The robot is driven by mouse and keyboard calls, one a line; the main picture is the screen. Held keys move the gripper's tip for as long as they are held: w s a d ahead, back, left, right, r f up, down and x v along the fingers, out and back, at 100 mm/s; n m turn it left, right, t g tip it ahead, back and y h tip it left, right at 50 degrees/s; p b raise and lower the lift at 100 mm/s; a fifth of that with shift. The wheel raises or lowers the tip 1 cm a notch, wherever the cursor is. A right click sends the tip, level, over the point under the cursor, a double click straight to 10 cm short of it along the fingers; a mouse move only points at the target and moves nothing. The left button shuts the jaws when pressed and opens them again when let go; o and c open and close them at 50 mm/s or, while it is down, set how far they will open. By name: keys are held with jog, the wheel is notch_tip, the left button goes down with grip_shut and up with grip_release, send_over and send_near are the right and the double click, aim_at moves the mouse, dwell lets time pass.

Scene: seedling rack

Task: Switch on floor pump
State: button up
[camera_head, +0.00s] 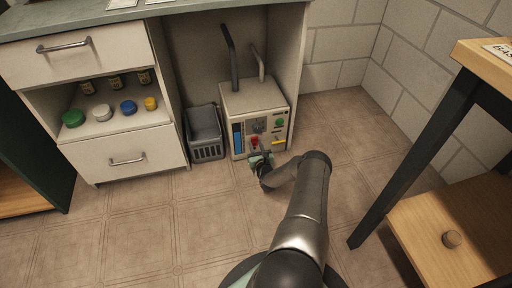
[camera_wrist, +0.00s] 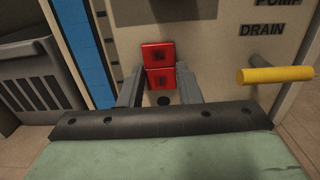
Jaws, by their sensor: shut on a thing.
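The floor pump (camera_head: 253,97) is a cream box on the floor under the counter, with two pipes rising from its top. Its front panel (camera_wrist: 215,60) fills much of the wrist view. A red switch (camera_wrist: 159,55) in two stacked parts sits on that panel, and it shows small in the head view (camera_head: 254,141). My gripper (camera_wrist: 160,82) is at the panel with one finger on each side of the red switch, shut on it. In the head view my gripper (camera_head: 260,158) is low at the pump's front. The switch's lower edge is close to the gripper body.
A yellow handle (camera_wrist: 275,74) sticks out right of the switch, near the "PUMP" and "DRAIN" lettering. A grey basket (camera_head: 206,135) stands left of the pump. A green knob (camera_head: 280,122) is on the panel. A wooden table (camera_head: 450,225) stands at right; floor in front is clear.

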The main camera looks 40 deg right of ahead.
jog(key=shift+f+t+h, duration=0.3)
jog(key=shift+t, duration=0.2)
jog(key=shift+w+t+h, duration=0.1)
jog(key=shift+t+h, duration=0.2)
jog(key=shift+t, duration=0.6)
jog(key=o, duration=1)
